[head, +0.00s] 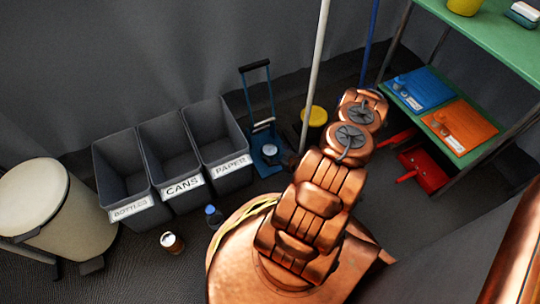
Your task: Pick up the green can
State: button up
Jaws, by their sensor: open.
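I cannot make out a green can in the head view. A small brown and white can-like item (172,243) stands on the floor in front of the bins. A small item with a blue top (213,216) stands to its right, close to my copper arm. My arm rises through the middle of the picture and hides part of the floor behind it. My gripper cannot be seen.
Three grey bins labelled BOTTLES (131,208), CANS (182,187) and PAPER (231,166) stand by the wall. A cream pedal bin (75,215) is at left. A blue hand truck (265,145) and green shelves (495,35) are further right. Red dustpans (425,170) lie below.

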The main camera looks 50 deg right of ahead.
aim_at(273, 152)
jog(key=shift+x, duration=0.8)
jog(key=c, duration=1)
jog(key=shift+r, duration=0.1)
notch_tip(273, 152, up, 10)
jog(key=p, duration=0.3)
jog(key=shift+p, duration=0.35)
